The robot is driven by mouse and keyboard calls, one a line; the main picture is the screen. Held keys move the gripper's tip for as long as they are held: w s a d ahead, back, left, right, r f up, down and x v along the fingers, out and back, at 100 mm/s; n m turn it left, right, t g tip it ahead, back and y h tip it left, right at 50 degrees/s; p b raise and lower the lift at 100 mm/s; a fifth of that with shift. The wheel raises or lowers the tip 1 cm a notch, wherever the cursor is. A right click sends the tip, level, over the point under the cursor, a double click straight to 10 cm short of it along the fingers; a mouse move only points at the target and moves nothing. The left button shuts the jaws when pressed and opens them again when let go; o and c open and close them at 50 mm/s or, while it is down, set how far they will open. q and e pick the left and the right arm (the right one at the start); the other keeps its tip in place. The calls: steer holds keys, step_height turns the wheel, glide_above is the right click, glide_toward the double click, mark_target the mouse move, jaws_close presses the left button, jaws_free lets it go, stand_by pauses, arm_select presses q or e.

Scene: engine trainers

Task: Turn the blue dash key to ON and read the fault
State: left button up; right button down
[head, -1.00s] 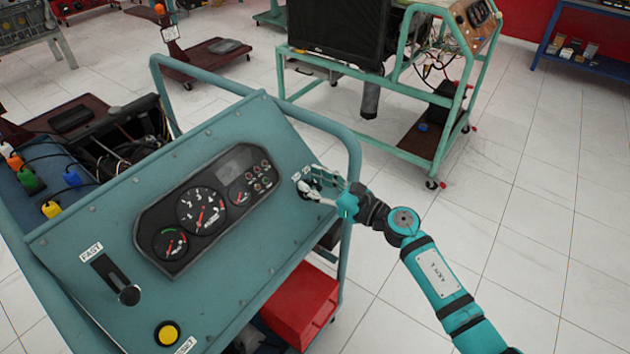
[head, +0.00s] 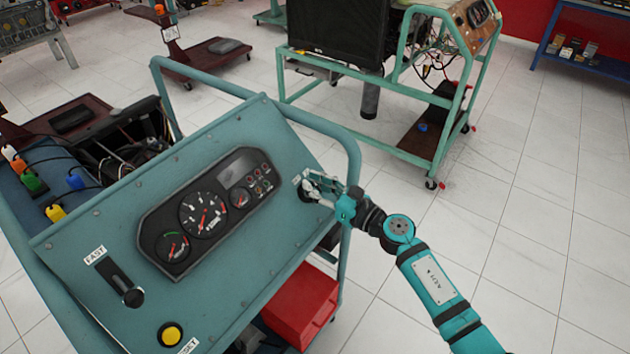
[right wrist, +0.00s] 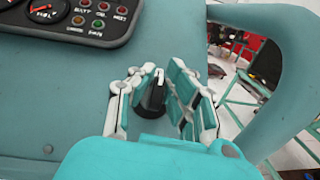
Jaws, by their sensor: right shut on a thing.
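The blue dash panel (head: 228,285) is tilted on its trolley. A black key switch with a white mark on top (right wrist: 153,98) is at its right edge. In the right wrist view my right gripper (right wrist: 157,78) has its fingers on either side of the key and is shut on it. In the head view this gripper (head: 318,187) covers most of the switch, and a small label (head: 297,180) beside it is too small to read. The gauge cluster (head: 207,213) sits left of it; its warning lamps (right wrist: 101,14) show red, orange and green. My left gripper is not in view.
A lever (head: 122,283) under a FAST label and a yellow button (head: 171,335) are on the panel's lower left. A tube rail (head: 350,165) curves close behind my right gripper. A red box (head: 302,303) sits below. Open floor lies to the right.

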steer(key=m+t+h+p, duration=0.1)
steer(key=m+h+p, duration=0.1)
steer(key=m+p, duration=0.1)
steer(key=m+t+h+p, duration=0.2)
steer(key=m+h+p, duration=0.1)
steer(key=m+p, duration=0.1)
steer(key=shift+d+r+p, duration=0.1)
steer(key=shift+r+p, duration=0.1)
steer(key=shift+p, duration=0.2)
steer(key=shift+w+f+m+t+h+p, duration=0.1)
steer(key=shift+f+m+t+h+p, duration=0.05)
steer(key=shift+m+h+p, duration=0.6)
steer(key=shift+f+m+t+h+p, duration=0.15)
steer(key=shift+m+h+p, duration=0.4)
steer(key=shift+m, duration=0.4)
steer(key=shift+d, duration=0.1)
steer(key=c, duration=1.4)
jaws_free()
steer(key=shift+o, duration=0.2)
steer(key=v, duration=1.2)
